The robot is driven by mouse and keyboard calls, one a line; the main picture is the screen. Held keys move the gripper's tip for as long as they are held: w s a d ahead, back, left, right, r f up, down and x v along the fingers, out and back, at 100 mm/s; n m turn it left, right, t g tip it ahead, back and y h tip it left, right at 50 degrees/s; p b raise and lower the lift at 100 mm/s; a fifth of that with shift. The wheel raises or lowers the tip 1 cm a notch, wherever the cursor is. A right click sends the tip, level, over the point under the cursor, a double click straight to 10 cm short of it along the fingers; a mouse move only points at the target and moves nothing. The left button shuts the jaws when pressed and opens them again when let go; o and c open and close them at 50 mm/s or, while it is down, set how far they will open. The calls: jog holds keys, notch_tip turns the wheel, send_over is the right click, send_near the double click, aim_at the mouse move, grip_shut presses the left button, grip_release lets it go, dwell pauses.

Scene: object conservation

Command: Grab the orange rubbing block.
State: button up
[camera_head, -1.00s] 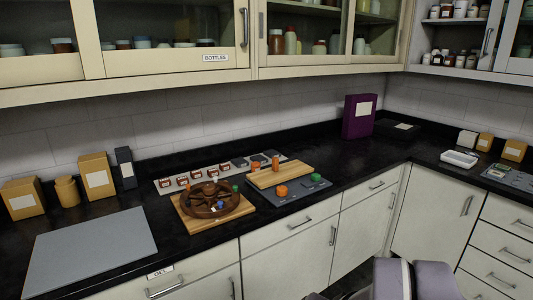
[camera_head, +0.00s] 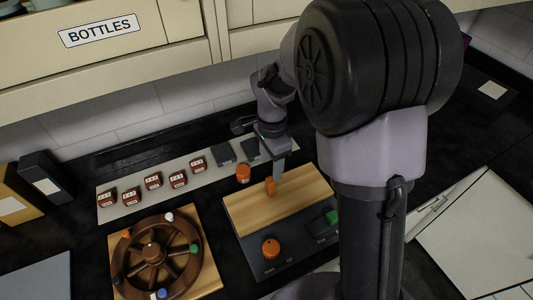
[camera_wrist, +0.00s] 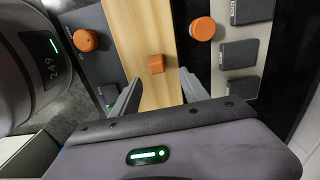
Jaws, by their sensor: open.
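The small orange block (camera_head: 270,187) stands on the light wooden board (camera_head: 300,206). In the wrist view the orange block (camera_wrist: 156,64) sits on the wood just ahead of the fingertips, roughly centred between them. My gripper (camera_wrist: 160,78) is open and empty, with one finger to each side of the block's line. In the head view my gripper (camera_head: 280,168) comes down above the board beside the block; only part of it shows and its fingers are hard to separate there.
An orange knob (camera_head: 271,248) and a green piece (camera_head: 331,217) are on the dark panel in front of the board. Another orange round piece (camera_head: 243,173) stands behind it, by a pale strip (camera_head: 135,202) of labelled blocks. A wooden wheel (camera_head: 155,252) is at left.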

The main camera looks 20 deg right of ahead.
aim_at(271, 187)
jog(key=f, duration=0.1)
jog(key=f+b, duration=0.1)
jog(key=f, duration=0.1)
jog(key=s+f, duration=0.1)
jog(key=f, duration=0.1)
jog(key=shift+a+f, duration=0.1)
jog(key=shift+a, duration=0.15)
notch_tip(271, 187, down, 5)
jog(key=shift+w+d+f+b, duration=0.1)
jog(key=shift+b, duration=1.15)
jog(key=shift+w, duration=0.1)
grip_shut()
